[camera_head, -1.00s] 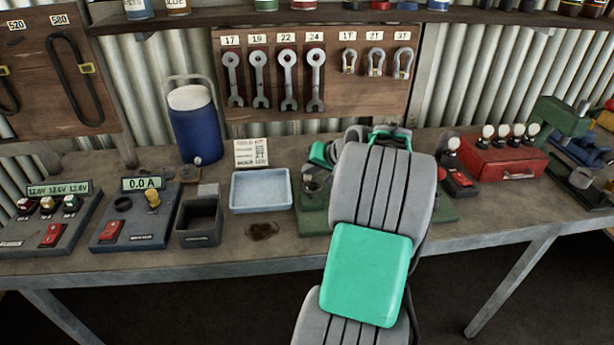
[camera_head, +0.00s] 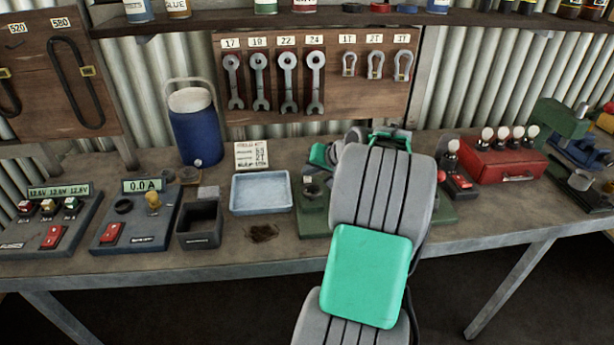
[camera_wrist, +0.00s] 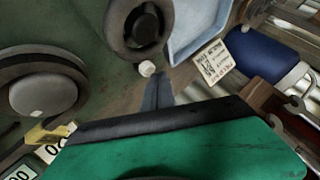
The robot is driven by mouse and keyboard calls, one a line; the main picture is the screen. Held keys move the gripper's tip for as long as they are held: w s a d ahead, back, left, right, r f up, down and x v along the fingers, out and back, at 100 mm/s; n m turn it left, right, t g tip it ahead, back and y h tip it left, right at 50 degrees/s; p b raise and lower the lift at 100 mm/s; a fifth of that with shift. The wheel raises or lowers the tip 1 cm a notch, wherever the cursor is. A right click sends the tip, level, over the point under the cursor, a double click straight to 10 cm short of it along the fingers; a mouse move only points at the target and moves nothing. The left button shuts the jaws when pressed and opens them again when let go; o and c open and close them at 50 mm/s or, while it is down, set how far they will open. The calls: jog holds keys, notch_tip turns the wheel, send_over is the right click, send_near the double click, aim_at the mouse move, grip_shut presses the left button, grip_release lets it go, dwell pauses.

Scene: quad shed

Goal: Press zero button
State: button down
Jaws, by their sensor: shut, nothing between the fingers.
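A green device (camera_head: 314,222) sits on the bench, mostly hidden behind my arm in the head view. In the wrist view its green top (camera_wrist: 95,40) carries a round grey disc (camera_wrist: 42,97) and a dark round cup (camera_wrist: 138,28). A small pale round button (camera_wrist: 147,68) shows just below the cup; no label on it is readable, so I cannot tell if it is the zero button. My gripper (camera_wrist: 157,88) is shut and empty, its dark fingertips just below and right of that button. I cannot tell whether they touch. My arm hides the fingertips in the head view.
A pale blue tray (camera_head: 261,193) and a note card (camera_head: 251,154) stand left of the device, with a blue jug (camera_head: 195,128) behind. A dark bin (camera_head: 200,224) and an ammeter box (camera_head: 136,218) are further left. A red case (camera_head: 499,160) stands right.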

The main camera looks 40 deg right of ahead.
aim_at(310, 180)
jog(key=shift+r, duration=0.45)
notch_tip(310, 180, up, 5)
jog(key=p, duration=0.4)
jog(key=shift+r, duration=0.1)
jog(key=a+r+n+g, duration=0.25)
jog(key=a+n, duration=0.25)
jog(key=a, duration=1.7)
jog(key=s+a+f+n+g, duration=0.1)
jog(key=s+a+f+n, duration=0.1)
jog(key=s+a, duration=0.5)
jog(key=s+a+f+n+g, duration=0.2)
jog(key=s+a, duration=0.5)
jog(key=s, duration=0.2)
jog(key=shift+s, duration=0.25)
